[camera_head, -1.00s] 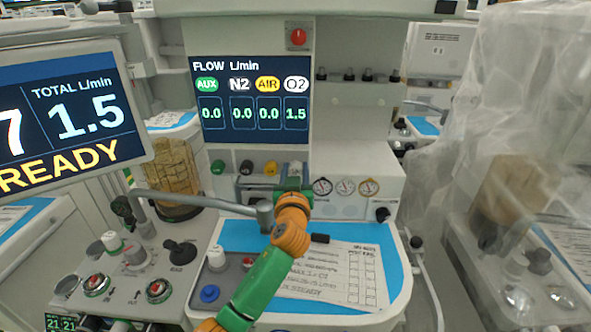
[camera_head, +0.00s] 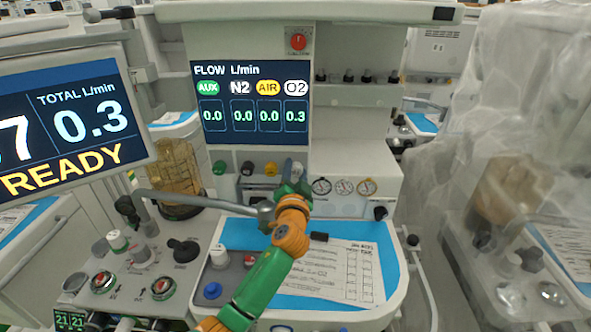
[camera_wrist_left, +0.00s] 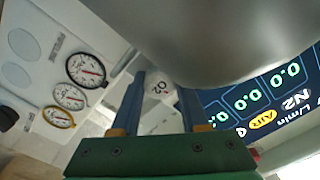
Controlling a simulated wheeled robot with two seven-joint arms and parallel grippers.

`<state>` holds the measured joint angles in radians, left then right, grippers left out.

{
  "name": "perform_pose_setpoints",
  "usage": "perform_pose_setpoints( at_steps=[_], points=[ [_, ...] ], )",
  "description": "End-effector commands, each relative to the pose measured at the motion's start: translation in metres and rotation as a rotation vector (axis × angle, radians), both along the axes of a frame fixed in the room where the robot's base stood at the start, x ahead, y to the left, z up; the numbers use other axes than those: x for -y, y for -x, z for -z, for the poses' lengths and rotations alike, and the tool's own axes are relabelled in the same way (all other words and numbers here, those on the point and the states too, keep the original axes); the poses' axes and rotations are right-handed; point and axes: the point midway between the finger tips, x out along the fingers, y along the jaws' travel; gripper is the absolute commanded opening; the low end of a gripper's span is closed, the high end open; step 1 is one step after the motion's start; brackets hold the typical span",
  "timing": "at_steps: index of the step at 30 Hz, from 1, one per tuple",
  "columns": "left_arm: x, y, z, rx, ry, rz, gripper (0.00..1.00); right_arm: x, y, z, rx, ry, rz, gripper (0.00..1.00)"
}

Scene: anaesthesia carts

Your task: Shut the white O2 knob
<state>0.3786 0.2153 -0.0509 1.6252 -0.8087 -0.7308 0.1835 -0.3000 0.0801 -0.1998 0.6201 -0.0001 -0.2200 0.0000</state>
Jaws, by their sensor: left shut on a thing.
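The white O2 knob (camera_wrist_left: 160,86) shows its "O2" label, tilted, between the two fingers of my left gripper in the left wrist view. In the head view the left gripper (camera_head: 293,186) reaches up to the right end of the knob row and mostly hides the white knob. The gripper is shut on this knob. The flow screen (camera_head: 252,103) reads 0.3 under O2 and 0.0 under AUX, N2 and AIR. The monitor (camera_head: 66,122) at the left reads a total of 0.3 L/min and READY. My right gripper is not in view.
The green (camera_head: 220,167), black (camera_head: 247,168) and yellow (camera_head: 270,169) knobs stand left of the O2 knob. Gauges (camera_head: 344,187) sit to its right. A grey jointed arm (camera_head: 205,201) crosses close beside my gripper. A paper form (camera_head: 335,270) lies on the blue worktop below.

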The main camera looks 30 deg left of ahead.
Motion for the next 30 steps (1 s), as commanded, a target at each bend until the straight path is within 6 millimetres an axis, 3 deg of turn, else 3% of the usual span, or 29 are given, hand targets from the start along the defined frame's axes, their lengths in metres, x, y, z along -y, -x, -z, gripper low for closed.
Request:
perform_pose_setpoints(
  at_steps=[21,22,24,25,30],
  points=[
    [-0.0003,0.0001,0.0005,-0.039,-0.063,-0.001,0.0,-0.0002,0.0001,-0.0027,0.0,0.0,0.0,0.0],
    [-0.0003,0.0001,0.0005,-0.039,-0.062,-0.001,0.47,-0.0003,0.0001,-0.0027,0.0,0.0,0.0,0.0],
    [-0.0003,0.0,0.0004,-0.039,-0.062,-0.001,0.66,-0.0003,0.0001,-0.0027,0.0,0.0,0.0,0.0],
    [-0.0003,0.0,0.0004,-0.039,-0.062,-0.001,0.74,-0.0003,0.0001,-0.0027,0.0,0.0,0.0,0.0],
    [-0.0002,0.0,0.0002,-0.038,-0.061,-0.001,0.74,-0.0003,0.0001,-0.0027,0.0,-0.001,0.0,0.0]
  ],
)
